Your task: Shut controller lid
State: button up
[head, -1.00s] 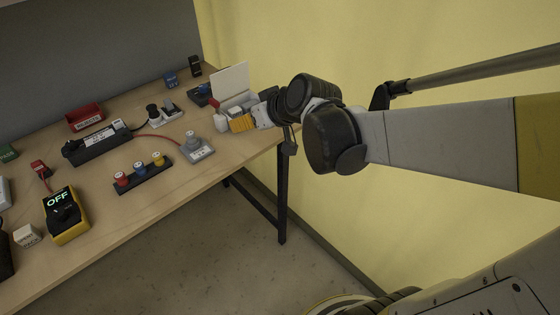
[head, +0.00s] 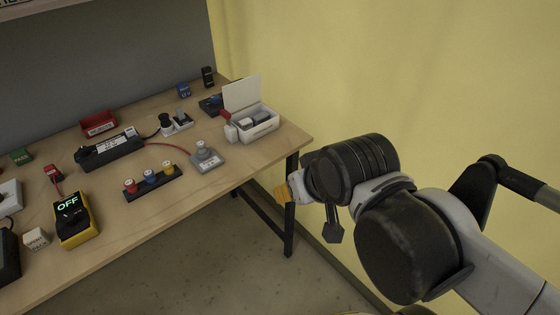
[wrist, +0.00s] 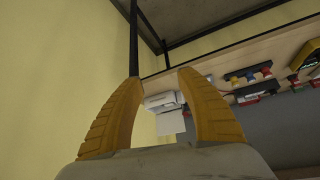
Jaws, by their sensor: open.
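The controller is a white box (head: 262,130) near the right corner of the table in the head view. Its white lid (head: 242,93) stands open, raised along the back edge. Grey and white parts show inside the box. My gripper's yellow finger part (head: 283,193) shows beyond the table's right end, lower than the box and apart from it. In the wrist view my gripper (wrist: 160,76) has its two yellow fingers spread with nothing between them. The white box (wrist: 163,101) and lid (wrist: 171,123) show beyond the fingers.
A dark table leg (head: 290,205) is close to my gripper. The yellow wall (head: 400,80) is at the right, with free space before it.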

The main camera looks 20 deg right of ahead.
aim_at(243, 93)
jog(key=i, duration=1.15)
